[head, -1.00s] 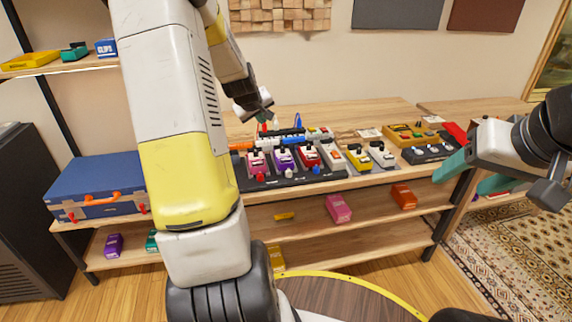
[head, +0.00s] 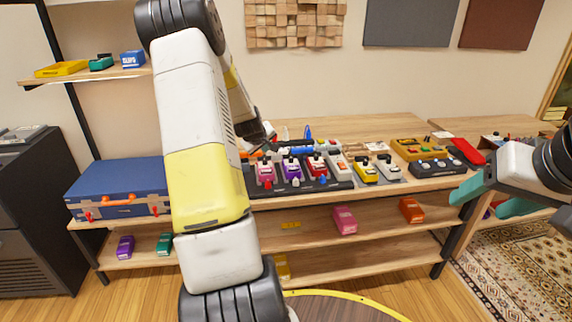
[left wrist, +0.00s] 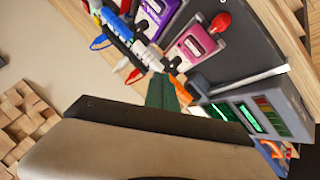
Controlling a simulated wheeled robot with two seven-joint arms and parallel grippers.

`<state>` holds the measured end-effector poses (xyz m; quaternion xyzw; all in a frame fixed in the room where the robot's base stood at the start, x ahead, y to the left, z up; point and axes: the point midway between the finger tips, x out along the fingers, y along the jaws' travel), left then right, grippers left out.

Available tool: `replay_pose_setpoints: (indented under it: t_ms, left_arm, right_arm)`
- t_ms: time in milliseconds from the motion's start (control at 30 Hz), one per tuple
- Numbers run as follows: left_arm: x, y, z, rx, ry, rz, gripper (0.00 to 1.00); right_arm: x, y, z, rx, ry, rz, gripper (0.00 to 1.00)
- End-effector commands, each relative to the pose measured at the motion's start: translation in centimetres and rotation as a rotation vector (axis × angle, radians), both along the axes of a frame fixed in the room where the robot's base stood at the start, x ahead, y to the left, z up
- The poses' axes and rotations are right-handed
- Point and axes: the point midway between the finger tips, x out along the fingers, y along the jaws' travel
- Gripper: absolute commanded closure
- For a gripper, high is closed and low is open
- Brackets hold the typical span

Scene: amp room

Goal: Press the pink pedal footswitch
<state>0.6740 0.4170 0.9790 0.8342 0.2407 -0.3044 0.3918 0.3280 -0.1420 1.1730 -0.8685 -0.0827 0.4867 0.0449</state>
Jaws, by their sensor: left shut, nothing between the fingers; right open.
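The pink pedal (head: 266,173) stands at the left of the row on the dark pedalboard. In the left wrist view the pink pedal (left wrist: 193,44) shows with a red round cap at its end. My left gripper (head: 268,136) is behind the pedal row, partly hidden by my own arm. Its green fingers (left wrist: 166,92) are shut and empty, apart from the pink pedal, near cables and plugs at its rear edge. My right gripper (head: 487,196) is open and empty at the right, in front of the bench.
A purple pedal (head: 292,169) stands right beside the pink one, with several more pedals further right. A grey device with a green display (left wrist: 262,114) lies on its other side. Another pink pedal (head: 344,220) sits on the lower shelf. A blue case (head: 116,184) is at left.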

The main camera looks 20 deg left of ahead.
Motion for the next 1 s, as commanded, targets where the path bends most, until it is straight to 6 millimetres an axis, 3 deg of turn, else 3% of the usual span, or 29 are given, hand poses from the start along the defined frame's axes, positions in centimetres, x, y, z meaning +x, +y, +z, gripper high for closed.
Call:
replay_pose_setpoints:
  t_ms: [200, 400, 1000]
  left_arm:
    - [-0.1, 0.0, -3.4, -0.002, 0.003, 0.0, 1.0]
    - [0.0, 0.0, -5.5, -0.002, 0.002, 0.0, 1.0]
    - [0.0, 0.0, -6.4, -0.001, 0.001, -0.001, 1.0]
  right_arm:
    - [0.0, 0.0, 0.0, 0.0, 0.0, 0.0, 0.39]
    - [0.0, 0.0, 0.0, 0.0, 0.0, 0.0, 0.39]
    - [0.0, 0.0, 0.0, 0.0, 0.0, 0.0, 0.39]
